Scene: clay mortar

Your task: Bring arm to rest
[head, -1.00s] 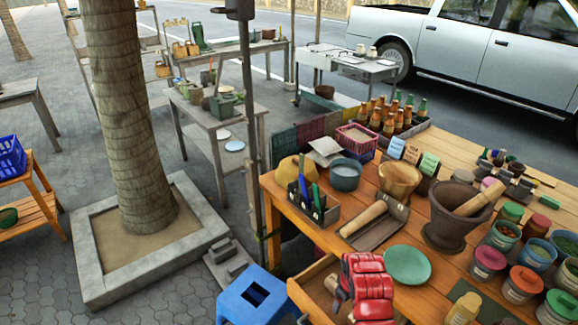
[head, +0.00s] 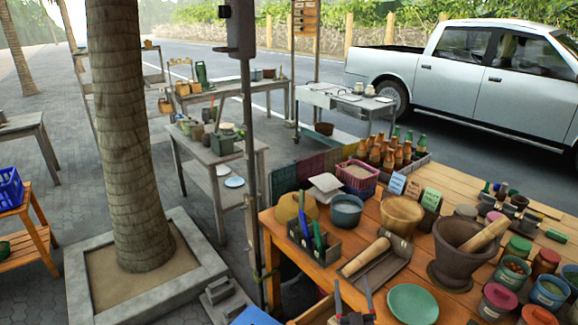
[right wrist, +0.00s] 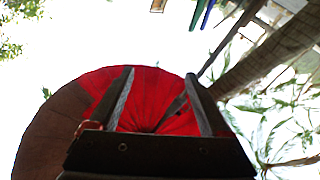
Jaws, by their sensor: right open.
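My right gripper (head: 353,292) shows at the bottom edge of the head view, left of the green plate (head: 413,303). Its two dark fingers stand apart and point upward, with nothing between them. In the right wrist view the right gripper (right wrist: 159,82) is also open and empty, against a red round canopy (right wrist: 160,100) and bright sky. The clay mortar (head: 462,262) stands upright on the wooden table with a pestle (head: 487,236) leaning in it, well to the right of the gripper. My left gripper is in neither view.
A wooden rolling pin (head: 365,257) lies on a dark tray near my right gripper. A tool box (head: 315,240) and bowls (head: 402,214) stand behind. Several lidded tubs (head: 498,300) crowd the table's right side. A metal pole (head: 249,180) rises left of the table.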

